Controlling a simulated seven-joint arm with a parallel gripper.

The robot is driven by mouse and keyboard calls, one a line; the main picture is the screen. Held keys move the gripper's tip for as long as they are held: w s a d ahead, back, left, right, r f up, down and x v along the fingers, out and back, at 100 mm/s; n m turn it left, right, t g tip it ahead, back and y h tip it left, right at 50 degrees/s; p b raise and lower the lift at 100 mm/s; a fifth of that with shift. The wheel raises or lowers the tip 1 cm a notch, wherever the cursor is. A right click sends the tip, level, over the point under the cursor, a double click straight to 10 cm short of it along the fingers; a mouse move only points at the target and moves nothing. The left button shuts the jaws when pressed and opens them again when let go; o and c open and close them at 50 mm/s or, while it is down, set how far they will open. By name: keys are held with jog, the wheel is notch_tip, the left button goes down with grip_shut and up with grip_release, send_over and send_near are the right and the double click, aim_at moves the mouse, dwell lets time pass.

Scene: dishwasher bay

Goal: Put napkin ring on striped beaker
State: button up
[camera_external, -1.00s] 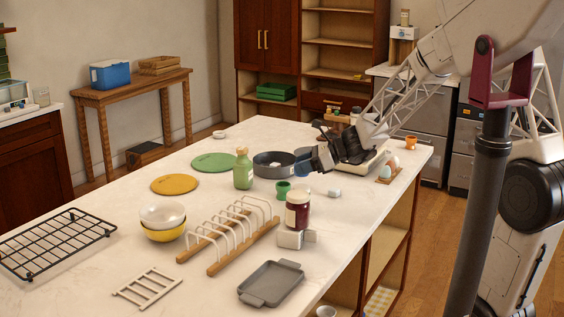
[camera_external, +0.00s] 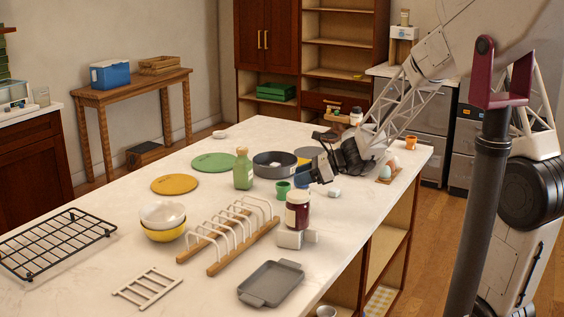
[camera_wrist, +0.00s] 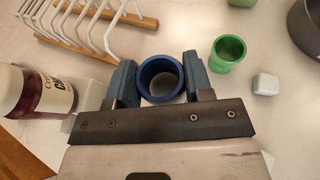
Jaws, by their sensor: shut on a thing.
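A blue ring (camera_wrist: 161,78), which I take as the napkin ring, is between the two fingers of my gripper (camera_wrist: 160,82). Its opening faces the wrist camera and pale surface shows through it. In the external view my gripper (camera_external: 308,175) is low over the counter's right part, beside a small green cup (camera_external: 282,188). The same green cup (camera_wrist: 228,53) stands upright, right of and apart from the ring in the wrist view. I see no clear stripes on it, so I cannot tell whether it is the striped beaker.
A dark red jar (camera_external: 298,211) stands in front of my gripper and left in the wrist view (camera_wrist: 40,90). A small white block (camera_external: 333,193), grey pan (camera_external: 274,164), green bottle (camera_external: 243,170) and white-wired rack (camera_external: 232,232) are around.

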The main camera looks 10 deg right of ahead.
jog(key=shift+f, duration=0.15)
jog(key=o, duration=0.9)
jog(key=shift+d+r, duration=0.1)
jog(key=shift+r, duration=0.1)
jog(key=v, duration=1.1)
jog(key=shift+s+d, duration=0.15)
jog(key=shift+d, duration=0.2)
jog(key=shift+r, duration=0.15)
